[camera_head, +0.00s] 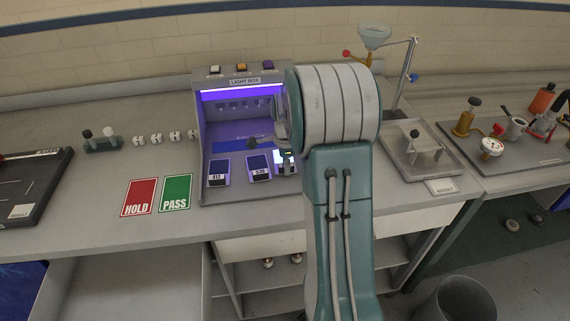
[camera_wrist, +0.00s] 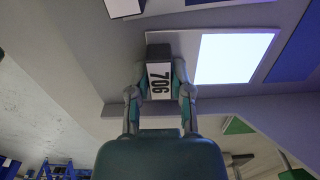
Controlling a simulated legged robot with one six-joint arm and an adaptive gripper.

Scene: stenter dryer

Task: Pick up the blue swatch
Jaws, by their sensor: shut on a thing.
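In the wrist view my gripper (camera_wrist: 160,88) is shut on a tag labelled 706 (camera_wrist: 159,80), with a finger on each side. A dark grey end (camera_wrist: 158,50) shows beyond the tag; I cannot tell its colour as blue. In the head view my gripper (camera_head: 286,163) is at the right of the light box (camera_head: 243,82) floor, partly hidden by my arm. Two dark blue swatches with white tags stand left of it: one marked 412 (camera_head: 219,167), the other apparently 538 (camera_head: 259,164). A bright pale panel (camera_wrist: 226,58) lies beside the held tag; it also shows in the head view (camera_head: 279,156).
The light box walls and top surround the swatches closely. A red HOLD card (camera_head: 139,197) and a green PASS card (camera_head: 176,193) lie on the bench to the left. A metal tray (camera_head: 405,170) stands to the right.

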